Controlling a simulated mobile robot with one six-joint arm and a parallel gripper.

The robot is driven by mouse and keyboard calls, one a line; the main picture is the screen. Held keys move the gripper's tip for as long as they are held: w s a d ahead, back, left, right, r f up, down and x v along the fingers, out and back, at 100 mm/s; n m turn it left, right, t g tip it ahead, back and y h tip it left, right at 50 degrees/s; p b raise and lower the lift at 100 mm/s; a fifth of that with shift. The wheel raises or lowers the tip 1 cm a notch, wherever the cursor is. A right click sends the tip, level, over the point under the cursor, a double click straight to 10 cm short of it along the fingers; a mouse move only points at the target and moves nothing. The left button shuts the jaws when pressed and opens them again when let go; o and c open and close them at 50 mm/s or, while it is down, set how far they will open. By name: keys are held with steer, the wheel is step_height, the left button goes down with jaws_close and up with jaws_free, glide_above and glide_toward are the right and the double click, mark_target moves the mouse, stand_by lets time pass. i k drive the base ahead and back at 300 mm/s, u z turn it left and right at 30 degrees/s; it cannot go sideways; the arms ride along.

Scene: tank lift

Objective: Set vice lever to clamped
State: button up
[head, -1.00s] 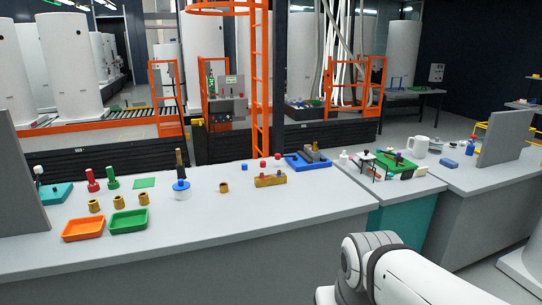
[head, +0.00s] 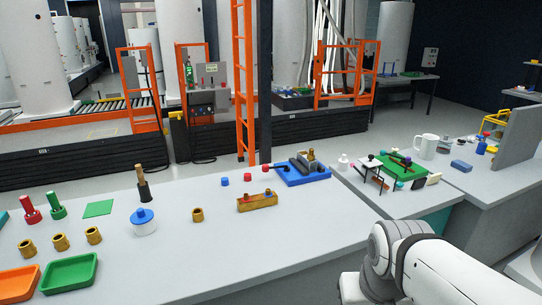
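What looks like the vice is a blue base (head: 303,178) with grey jaw blocks, standing near the back edge of the grey bench. A brownish upright piece (head: 311,155) stands at its jaws. My gripper is out of the picture.
A brass-coloured block (head: 257,202) and small red and blue pieces lie left of the vice. A black wire stand (head: 372,171) and a green board (head: 403,168) stand to its right. A white mug (head: 425,146) and a grey upright panel (head: 517,137) stand farther right.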

mark_target(265, 168)
steer(key=u, duration=0.2)
steer(key=i, duration=0.85)
steer(key=u, duration=0.5)
steer(key=k, duration=0.95)
steer(key=u, duration=0.15)
steer(key=i, duration=0.95)
steer(key=z, duration=0.05)
